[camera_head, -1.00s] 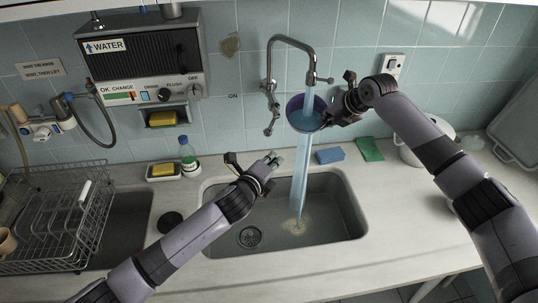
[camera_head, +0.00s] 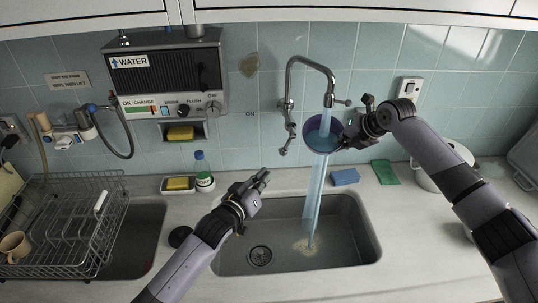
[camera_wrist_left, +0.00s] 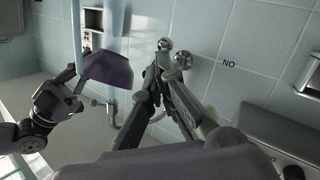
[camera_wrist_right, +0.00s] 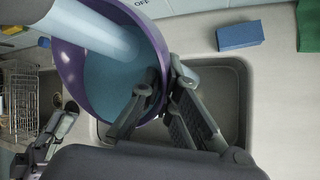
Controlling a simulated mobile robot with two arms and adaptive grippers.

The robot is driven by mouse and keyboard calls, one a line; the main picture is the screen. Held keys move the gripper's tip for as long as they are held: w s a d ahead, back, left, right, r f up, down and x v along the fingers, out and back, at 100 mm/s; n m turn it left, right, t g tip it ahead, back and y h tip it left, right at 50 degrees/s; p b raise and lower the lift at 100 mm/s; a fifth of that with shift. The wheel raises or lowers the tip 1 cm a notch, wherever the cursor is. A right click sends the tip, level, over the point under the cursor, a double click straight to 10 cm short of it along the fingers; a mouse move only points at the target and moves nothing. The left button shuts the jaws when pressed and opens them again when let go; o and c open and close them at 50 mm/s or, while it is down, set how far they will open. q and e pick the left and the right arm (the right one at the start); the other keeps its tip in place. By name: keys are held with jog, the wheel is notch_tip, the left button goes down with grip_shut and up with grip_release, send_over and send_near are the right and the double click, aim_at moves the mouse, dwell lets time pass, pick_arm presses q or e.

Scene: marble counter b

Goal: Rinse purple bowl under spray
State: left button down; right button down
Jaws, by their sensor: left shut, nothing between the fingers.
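The purple bowl (camera_head: 322,133), blue inside, is held tilted under the tap (camera_head: 308,64). Water (camera_head: 328,95) from the tap runs into it, and a stream falls from it into the sink (camera_head: 345,245). My right gripper (camera_head: 352,132) is shut on the bowl's rim, from the right. In the right wrist view the bowl (camera_wrist_right: 92,75) shows its inside, with the fingers (camera_wrist_right: 158,105) at its edge. My left gripper (camera_head: 258,180) is shut and empty, above the sink's back left edge, apart from the bowl. The left wrist view also shows the bowl (camera_wrist_left: 108,70).
A dish rack (camera_head: 70,225) stands at the left over a second basin. A yellow sponge (camera_head: 178,183) and a bottle (camera_head: 202,172) stand behind the sink. A blue sponge (camera_head: 345,177), a green cloth (camera_head: 385,172) and a white pot (camera_head: 440,178) are at the right.

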pick_arm(q)
jog(key=a+n+t, duration=0.2)
jog(key=a+n, duration=0.4)
jog(key=n, duration=0.8)
jog(key=s+d+x, duration=0.1)
jog(key=d+x, duration=0.1)
jog(key=x, duration=1.1)
jog(key=shift+f+y, duration=0.3)
jog(key=shift+y, duration=0.1)
jog(key=shift+s+a, duration=0.1)
jog(key=shift+a, duration=0.1)
jog(key=shift+d+f+n, duration=0.2)
jog(key=shift+d+n, duration=0.1)
jog(key=shift+d, duration=0.4)
jog(key=shift+w, duration=0.2)
jog(key=shift+a, duration=0.1)
